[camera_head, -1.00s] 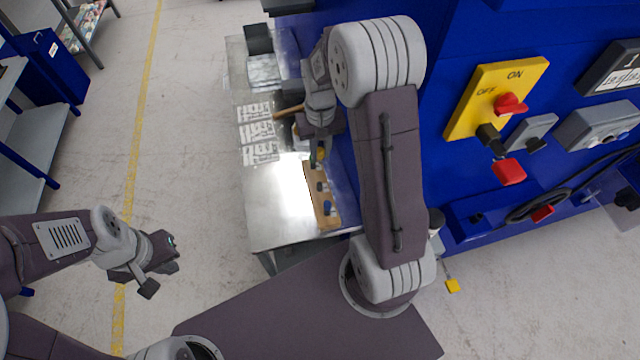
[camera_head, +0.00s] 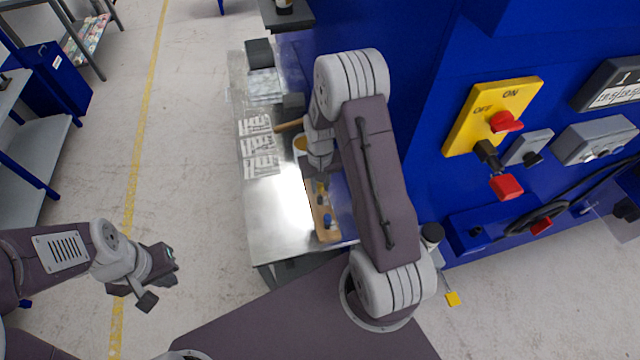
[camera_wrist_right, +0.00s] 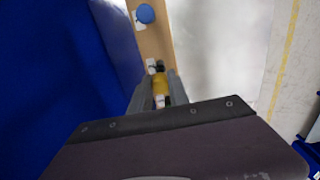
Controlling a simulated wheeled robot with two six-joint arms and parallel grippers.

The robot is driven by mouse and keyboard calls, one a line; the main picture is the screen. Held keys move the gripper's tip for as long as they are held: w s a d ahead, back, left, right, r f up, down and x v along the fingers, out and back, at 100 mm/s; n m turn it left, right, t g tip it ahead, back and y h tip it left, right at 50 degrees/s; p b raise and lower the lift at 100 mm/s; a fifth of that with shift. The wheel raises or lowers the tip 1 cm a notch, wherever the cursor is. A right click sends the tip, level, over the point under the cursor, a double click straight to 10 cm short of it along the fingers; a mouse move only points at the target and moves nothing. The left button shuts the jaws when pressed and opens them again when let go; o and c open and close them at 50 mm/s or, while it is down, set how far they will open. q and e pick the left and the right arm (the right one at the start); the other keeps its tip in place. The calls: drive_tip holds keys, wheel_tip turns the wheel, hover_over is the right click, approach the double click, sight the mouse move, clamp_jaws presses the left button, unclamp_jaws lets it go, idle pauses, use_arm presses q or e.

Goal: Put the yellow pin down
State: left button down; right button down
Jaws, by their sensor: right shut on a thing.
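The yellow pin (camera_wrist_right: 161,86) is between the two fingers of my right gripper (camera_wrist_right: 158,92) in the right wrist view; the gripper is shut on it. In the head view, my right gripper (camera_head: 320,178) is low over the far end of a wooden strip (camera_head: 316,222), and the yellow pin (camera_head: 320,187) shows as a small patch. I cannot tell whether the pin touches the strip. My left gripper (camera_head: 160,284) is open and empty, away from the table.
The metal table (camera_head: 280,218) is clear left of the strip. White stencil-like sheets (camera_head: 258,145), a wooden handle (camera_head: 289,125) and dark boxes (camera_head: 259,52) lie further back. A blue machine with a yellow switch panel (camera_head: 492,115) stands close on the right.

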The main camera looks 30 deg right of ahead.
drive_tip(key=shift+f, duration=0.55)
drive_tip(key=c, duration=1.3)
unclamp_jaws()
drive_tip(key=shift+o, duration=0.2)
drive_tip(key=shift+r, duration=0.1)
